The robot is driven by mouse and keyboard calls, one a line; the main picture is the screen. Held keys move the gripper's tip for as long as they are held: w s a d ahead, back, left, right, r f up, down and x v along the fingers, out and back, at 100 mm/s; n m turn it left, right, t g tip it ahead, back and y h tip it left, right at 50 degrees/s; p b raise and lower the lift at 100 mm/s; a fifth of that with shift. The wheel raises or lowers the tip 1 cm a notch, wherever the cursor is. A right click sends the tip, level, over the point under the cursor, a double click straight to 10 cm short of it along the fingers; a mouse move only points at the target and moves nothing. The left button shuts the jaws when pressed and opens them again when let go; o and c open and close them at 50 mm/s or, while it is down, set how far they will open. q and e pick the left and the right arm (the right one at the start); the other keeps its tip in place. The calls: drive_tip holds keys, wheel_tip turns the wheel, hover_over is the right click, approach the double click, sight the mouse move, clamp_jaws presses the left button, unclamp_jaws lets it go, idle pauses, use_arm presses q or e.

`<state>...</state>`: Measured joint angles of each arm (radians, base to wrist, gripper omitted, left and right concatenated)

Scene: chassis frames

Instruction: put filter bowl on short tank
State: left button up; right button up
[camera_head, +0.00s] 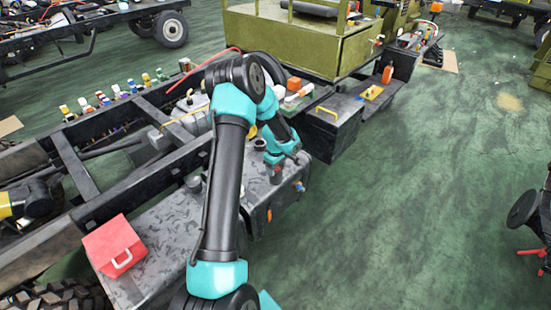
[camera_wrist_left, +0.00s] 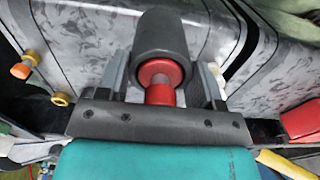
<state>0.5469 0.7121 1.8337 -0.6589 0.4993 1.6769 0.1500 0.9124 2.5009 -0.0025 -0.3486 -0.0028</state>
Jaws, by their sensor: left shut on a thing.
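My left gripper (camera_head: 279,160) reaches down over the short speckled grey tank (camera_head: 288,192). It is shut on the filter bowl, a dark grey cylinder with a red end (camera_wrist_left: 166,45), between its two fingers in the left wrist view (camera_wrist_left: 164,78). In the head view the bowl (camera_head: 276,176) shows small and dark just below the gripper, in front of the tank's top. Whether it touches the tank cannot be told. The speckled tank surface also fills the back of the left wrist view (camera_wrist_left: 75,40). My right gripper is not in view.
A longer speckled tank (camera_head: 165,225) with a dark neck (camera_head: 194,184) lies to the left, with a red box (camera_head: 114,244) on it. A black box with a yellow handle (camera_head: 335,128) stands behind the short tank. The green floor (camera_head: 430,200) at right is mostly clear.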

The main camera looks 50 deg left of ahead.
use_arm(q)
drive_tip(key=w+a+f, duration=0.1)
drive_tip(key=w+a, duration=0.7)
drive_tip(key=a, duration=0.1)
drive_tip(key=shift+w+a, duration=0.3)
drive_tip(key=shift+a, duration=0.05)
drive_tip(key=shift+w+f, duration=0.1)
drive_tip(key=shift+f, duration=0.05)
drive_tip(key=shift+a+f, duration=0.15)
drive_tip(key=shift+f, duration=1.6)
drive_tip(key=shift+f, duration=0.15)
drive_tip(key=o, duration=1.3)
wheel_tip(320, 180, up, 12)
